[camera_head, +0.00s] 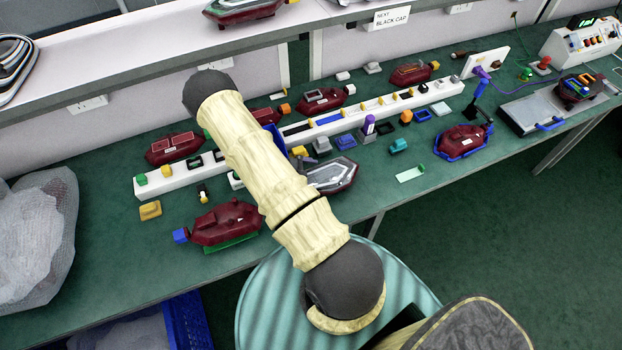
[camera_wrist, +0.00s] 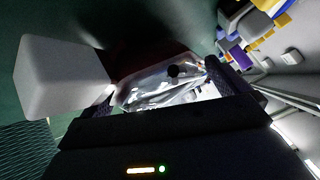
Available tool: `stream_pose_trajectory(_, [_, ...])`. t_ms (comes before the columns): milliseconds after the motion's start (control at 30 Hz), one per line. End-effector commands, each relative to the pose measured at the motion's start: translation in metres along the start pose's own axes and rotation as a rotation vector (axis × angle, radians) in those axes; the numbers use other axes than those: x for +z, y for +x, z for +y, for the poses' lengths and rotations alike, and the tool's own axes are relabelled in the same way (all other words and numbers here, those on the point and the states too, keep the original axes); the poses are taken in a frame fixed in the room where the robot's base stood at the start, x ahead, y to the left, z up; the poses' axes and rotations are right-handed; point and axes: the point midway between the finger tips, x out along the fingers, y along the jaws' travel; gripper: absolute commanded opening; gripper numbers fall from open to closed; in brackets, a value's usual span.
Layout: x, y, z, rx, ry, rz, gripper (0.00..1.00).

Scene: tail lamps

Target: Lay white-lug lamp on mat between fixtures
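In the wrist view, the white-lug lamp (camera_wrist: 152,95) has a dark red body, a shiny silvery face and a large white block-shaped lug (camera_wrist: 60,78) at its left end. The dark fingers of my gripper (camera_wrist: 160,90) stand at either side of the lamp and appear shut on it. In the head view, my arm hides the gripper. A silver-faced lamp (camera_head: 330,176) shows just right of my arm; I cannot tell whether it is the same one. A red lamp sits on a green fixture (camera_head: 232,243) at left, another in a blue fixture (camera_head: 462,154) at right. I cannot clearly make out the mat.
A long white rail (camera_head: 385,108) with small coloured parts runs along the bench. Red lamps, coloured caps and blocks lie around it. A pale strip (camera_head: 410,174) lies near the front edge. A grey tray (camera_head: 533,112) and control box (camera_head: 590,42) stand at right, a netted bag (camera_head: 35,240) at left.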

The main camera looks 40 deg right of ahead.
Motion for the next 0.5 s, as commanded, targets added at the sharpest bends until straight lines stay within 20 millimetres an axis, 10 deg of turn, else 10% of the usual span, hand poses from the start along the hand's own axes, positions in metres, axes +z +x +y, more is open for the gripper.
stream_pose_trajectory(500, [0.001,-0.033,-0.001,-0.003,0.002,-0.002,1.0])
